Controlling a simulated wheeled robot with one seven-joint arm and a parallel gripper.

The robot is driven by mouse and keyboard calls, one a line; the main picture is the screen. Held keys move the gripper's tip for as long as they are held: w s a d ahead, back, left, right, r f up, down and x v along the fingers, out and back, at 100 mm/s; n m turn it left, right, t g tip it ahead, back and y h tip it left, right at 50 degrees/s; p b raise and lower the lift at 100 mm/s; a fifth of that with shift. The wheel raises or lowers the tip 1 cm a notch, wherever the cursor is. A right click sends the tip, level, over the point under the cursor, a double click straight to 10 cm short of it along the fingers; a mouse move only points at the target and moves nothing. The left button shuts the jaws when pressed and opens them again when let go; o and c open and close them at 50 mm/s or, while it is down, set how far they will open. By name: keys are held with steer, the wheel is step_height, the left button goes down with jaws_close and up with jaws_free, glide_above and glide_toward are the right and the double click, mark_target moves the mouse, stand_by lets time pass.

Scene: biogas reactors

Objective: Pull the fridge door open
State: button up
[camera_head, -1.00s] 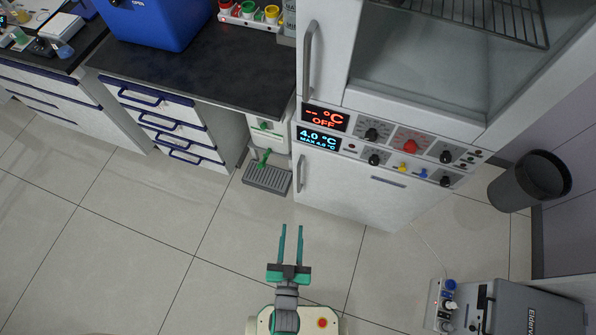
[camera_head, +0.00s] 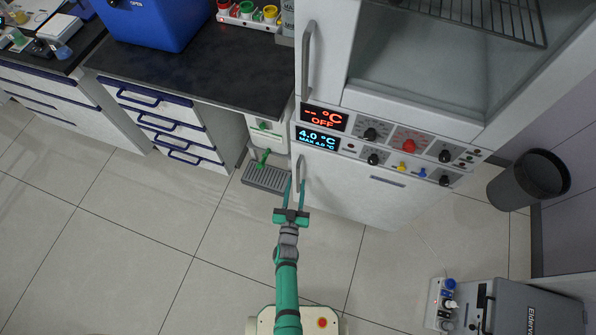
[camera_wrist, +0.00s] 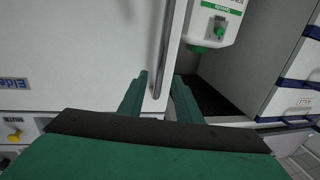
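The fridge door (camera_head: 345,190) is the white lower door of the tall appliance, below a blue display reading 4.0 °C. It looks closed. Its upright grey handle (camera_head: 300,170) is near the door's left edge. In the wrist view the white door (camera_wrist: 80,50) fills the left, with the handle (camera_wrist: 163,50) running down its edge. My gripper (camera_head: 295,183) is open at the handle. In the wrist view the handle's end lies between the two spread fingers of my gripper (camera_wrist: 161,80). Neither finger is clearly seen pressing on it.
A grey drip tray (camera_head: 266,178) with a green-tapped dispenser (camera_head: 265,140) stands just left of the door. Drawers under the dark bench (camera_head: 215,65) are further left. A grey bin (camera_head: 528,180) and a grey device (camera_head: 535,308) are at right. The floor before the door is clear.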

mark_target(298, 174)
steer(key=w, duration=0.6)
steer(key=shift+w+d, duration=0.2)
steer(key=shift+d, duration=0.15)
jaws_close()
